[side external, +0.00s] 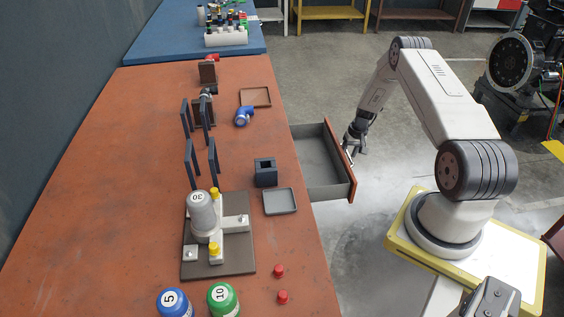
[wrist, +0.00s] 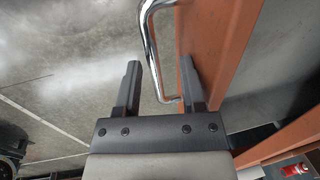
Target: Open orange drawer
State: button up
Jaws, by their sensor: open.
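The orange drawer (side external: 352,172) stands pulled out from the right side of the orange table, and its grey inside (side external: 318,158) shows empty. Its orange front also shows in the wrist view (wrist: 228,50). The drawer's metal bar handle (wrist: 151,45) lies between the two fingers of my gripper (wrist: 160,80) in the wrist view. The fingers are apart, one on each side of the handle. In the side view my gripper (side external: 355,142) is at the drawer's front; contact with the handle cannot be told.
The orange table (side external: 110,180) holds a grey weight (side external: 202,212) on a fixture, dark upright plates, small trays, a blue fitting (side external: 243,116) and red caps. Blue and green weights stand at the near edge. Bare floor lies right of the drawer.

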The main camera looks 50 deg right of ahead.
send_over(303, 168)
jog(key=shift+d, duration=0.15)
notch_tip(303, 168, up, 11)
jog(key=a, duration=0.1)
jog(key=shift+s+a+f+n, duration=0.2)
jog(key=shift+s+a+n, duration=0.15)
jog(key=shift+n, duration=0.05)
dwell(0.5)
jog(key=shift+m, duration=0.4)
jog(key=d+f, duration=0.2)
jog(key=f, duration=0.1)
jog(key=shift+s+d, duration=0.2)
jog(key=shift+d, duration=0.2)
